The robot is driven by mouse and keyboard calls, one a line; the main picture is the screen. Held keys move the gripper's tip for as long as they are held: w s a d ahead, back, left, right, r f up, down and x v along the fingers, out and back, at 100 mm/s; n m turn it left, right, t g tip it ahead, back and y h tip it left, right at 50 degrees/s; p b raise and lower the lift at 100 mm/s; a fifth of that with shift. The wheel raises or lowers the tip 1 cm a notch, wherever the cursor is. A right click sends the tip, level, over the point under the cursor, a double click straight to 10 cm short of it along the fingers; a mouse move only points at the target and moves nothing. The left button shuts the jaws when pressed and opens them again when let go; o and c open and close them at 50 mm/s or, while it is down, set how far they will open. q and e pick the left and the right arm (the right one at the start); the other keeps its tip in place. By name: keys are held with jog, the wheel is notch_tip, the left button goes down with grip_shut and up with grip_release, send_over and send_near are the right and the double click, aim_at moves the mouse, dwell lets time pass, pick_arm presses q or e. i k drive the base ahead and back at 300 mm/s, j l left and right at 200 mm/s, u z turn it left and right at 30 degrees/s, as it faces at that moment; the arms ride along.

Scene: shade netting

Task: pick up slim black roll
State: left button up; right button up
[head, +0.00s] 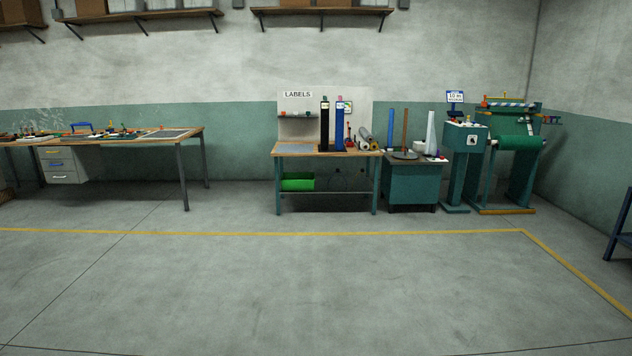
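A slim black roll (325,126) stands upright on the labels table (293,149), with a pale label near its top. A blue roll (339,128) of similar height stands upright close to its right. The table is across the room, well away from me. Neither of my grippers shows in the head view.
A long workbench (190,133) with drawers stands at the left. A teal cabinet (411,186), a teal pedestal (462,165) and a green-roll machine (518,143) stand right of the labels table. The floor (300,290) ahead is clear, crossed by a yellow line (250,233).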

aim_at(325, 104)
jog(key=i, duration=6.55)
